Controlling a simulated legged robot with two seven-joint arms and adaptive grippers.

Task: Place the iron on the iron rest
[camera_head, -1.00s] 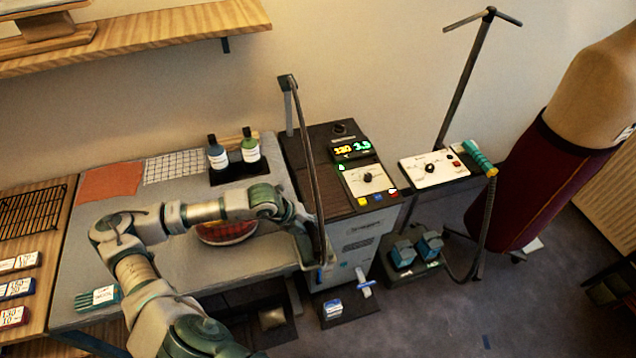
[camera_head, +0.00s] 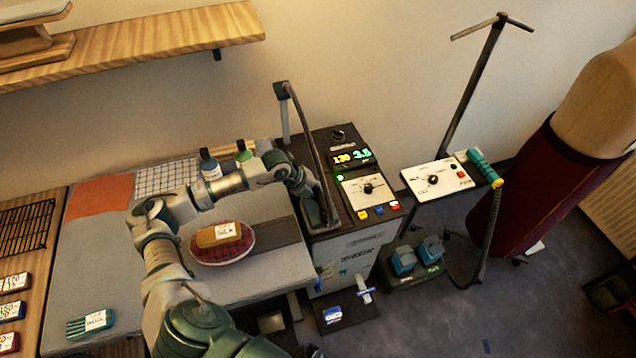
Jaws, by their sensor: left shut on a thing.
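My left arm reaches in over the ironing table, and its gripper (camera_head: 312,192) is shut at the left side of the steam station (camera_head: 340,246). A grey iron (camera_head: 321,213) shows just below the fingers, with a dark hose rising from it to a post. The iron is over the front left of the station's dark top (camera_head: 326,146). I cannot tell whether it touches that surface. The iron rest is not clearly distinguishable here. My right gripper is not in view.
A red checked pressing cushion (camera_head: 205,252) with a tan labelled block (camera_head: 219,235) sits on the grey table (camera_head: 120,270). Two bottles (camera_head: 210,164) stand behind my arm. A controller with a teal handpiece (camera_head: 480,163) and a maroon dress form (camera_head: 536,190) stand to the right.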

